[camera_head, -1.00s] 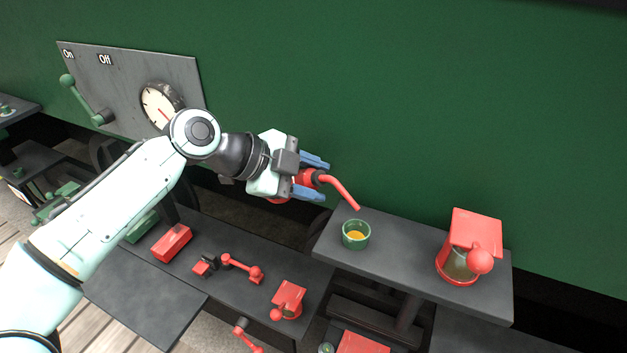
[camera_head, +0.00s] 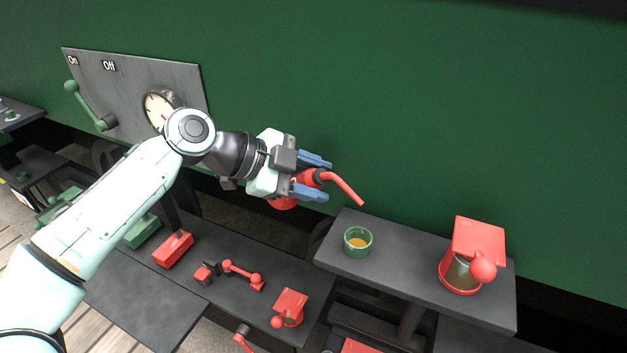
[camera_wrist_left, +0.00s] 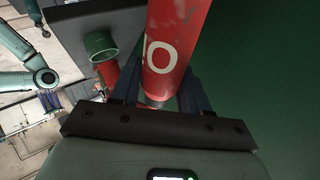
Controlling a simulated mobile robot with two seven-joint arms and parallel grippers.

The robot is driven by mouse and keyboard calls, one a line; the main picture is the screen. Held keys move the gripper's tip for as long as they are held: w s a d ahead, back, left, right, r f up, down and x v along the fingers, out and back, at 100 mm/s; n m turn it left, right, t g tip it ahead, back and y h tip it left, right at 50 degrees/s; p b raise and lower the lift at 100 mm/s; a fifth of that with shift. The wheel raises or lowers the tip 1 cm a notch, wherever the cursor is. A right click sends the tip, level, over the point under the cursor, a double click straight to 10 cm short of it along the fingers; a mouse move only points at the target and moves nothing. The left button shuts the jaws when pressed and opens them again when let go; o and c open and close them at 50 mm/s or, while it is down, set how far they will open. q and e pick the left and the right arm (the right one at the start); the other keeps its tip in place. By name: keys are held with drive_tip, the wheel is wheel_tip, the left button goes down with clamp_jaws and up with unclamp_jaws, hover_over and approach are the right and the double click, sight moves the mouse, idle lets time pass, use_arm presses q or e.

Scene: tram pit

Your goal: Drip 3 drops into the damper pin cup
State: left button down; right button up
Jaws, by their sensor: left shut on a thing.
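My left gripper (camera_head: 314,177) is shut on a red oil can (camera_head: 284,202) with a curved red spout (camera_head: 346,187). The can's red body (camera_wrist_left: 175,50), with white lettering, fills the upper middle of the left wrist view between the blue fingers. A green cup (camera_head: 357,243) with yellow-orange liquid in it stands on a dark grey shelf (camera_head: 400,272). I see no drop at the tip. My right gripper is not in view.
A red-lidded glass cup (camera_head: 468,262) with a red ball stands at the shelf's right. A lower bench holds a red block (camera_head: 173,250), a red lever (camera_head: 243,274) and another red-lidded piece (camera_head: 289,307). A green wall rises behind; a panel with a dial (camera_head: 160,108) hangs left.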

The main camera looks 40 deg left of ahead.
sight(314, 168)
use_arm(q)
drive_tip(key=shift+r+p, duration=1.4)
drive_tip(key=shift+r, duration=0.9)
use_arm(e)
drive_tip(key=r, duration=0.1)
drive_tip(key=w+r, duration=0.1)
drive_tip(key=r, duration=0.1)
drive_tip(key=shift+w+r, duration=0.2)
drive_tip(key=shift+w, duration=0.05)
use_arm(q)
drive_tip(key=shift+f+n+h+b, duration=0.25)
drive_tip(key=shift+n+h+b, duration=0.15)
drive_tip(key=shift+h+b, duration=0.25)
drive_tip(key=shift+n+t+h+b, duration=0.3)
drive_tip(key=shift+n+h+b, duration=0.2)
drive_tip(key=shift+h+b, duration=0.45)
drive_tip(key=n+h+b, duration=0.1)
drive_tip(key=b, duration=0.2)
drive_tip(key=shift+n+t, duration=0.3)
drive_tip(key=n+t+h+b, duration=0.1)
drive_tip(key=h+b, duration=0.1)
drive_tip(key=b, duration=0.1)
drive_tip(key=shift+n, duration=0.3)
drive_tip(key=shift+b, duration=0.6)
drive_tip(key=shift+r, duration=0.2)
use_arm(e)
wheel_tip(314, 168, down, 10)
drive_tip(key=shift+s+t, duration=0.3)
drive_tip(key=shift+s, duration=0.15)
